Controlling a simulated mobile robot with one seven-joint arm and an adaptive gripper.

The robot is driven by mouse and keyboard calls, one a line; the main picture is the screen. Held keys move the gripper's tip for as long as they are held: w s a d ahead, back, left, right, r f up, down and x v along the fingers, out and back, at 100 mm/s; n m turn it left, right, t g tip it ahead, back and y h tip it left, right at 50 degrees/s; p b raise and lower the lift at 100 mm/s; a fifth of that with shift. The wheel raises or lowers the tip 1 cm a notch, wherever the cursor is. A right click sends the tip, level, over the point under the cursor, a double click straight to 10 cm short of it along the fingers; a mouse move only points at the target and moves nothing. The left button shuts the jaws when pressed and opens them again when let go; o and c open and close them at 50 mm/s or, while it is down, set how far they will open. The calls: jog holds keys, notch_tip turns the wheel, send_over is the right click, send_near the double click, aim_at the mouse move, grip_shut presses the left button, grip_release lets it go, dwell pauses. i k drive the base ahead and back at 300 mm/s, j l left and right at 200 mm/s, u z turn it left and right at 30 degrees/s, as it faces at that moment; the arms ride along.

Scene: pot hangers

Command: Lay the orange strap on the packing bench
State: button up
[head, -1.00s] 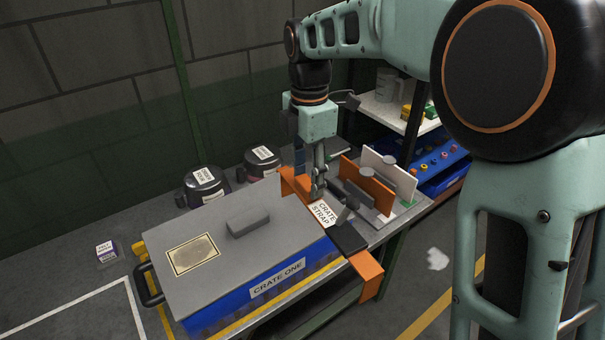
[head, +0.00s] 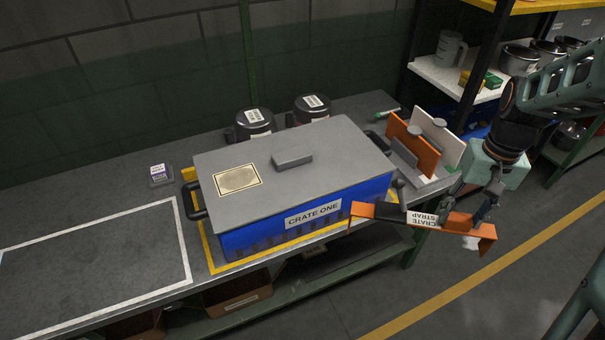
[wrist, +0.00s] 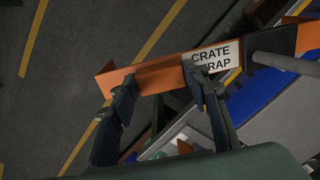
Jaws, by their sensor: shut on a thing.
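The orange strap (head: 455,222) carries a white "CRATE STRAP" label and a black middle part with a grey lever. My gripper (head: 484,213) is shut on it and holds it in the air in front of the bench's right end, over the floor. In the wrist view the strap (wrist: 155,78) lies across the fingers of my gripper (wrist: 158,88), its label partly covered by one finger. The packing bench (head: 90,255) is grey, with a bare area outlined in white at left. The blue crate (head: 345,215), marked "CRATE ONE", stands on it under a grey lid (head: 235,165).
Two dark labelled pots (head: 254,124) stand behind the crate. An orange panel (head: 412,148) and a white panel stand upright at the bench's right end. A small labelled box (head: 160,174) sits left of the crate. A shelf rack (head: 455,75) stands at right.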

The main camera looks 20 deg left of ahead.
aim_at(52, 223)
jog(key=k, duration=0.4)
jog(key=k+u, duration=0.15)
jog(key=u, duration=0.25)
jog(key=k+u, duration=0.1)
jog(key=u, duration=0.25)
jog(key=j+u, duration=0.15)
jog(key=u, duration=0.3)
jog(key=j+u, duration=0.1)
jog(key=u, duration=0.35)
jog(key=i+j, duration=0.35)
jog(key=j, duration=0.15)
jog(key=i+j, duration=0.35)
jog(key=j, duration=0.15)
jog(key=i+j, duration=0.3)
jog(key=j, duration=0.2)
jog(key=i+j, duration=0.35)
jog(key=j, duration=0.15)
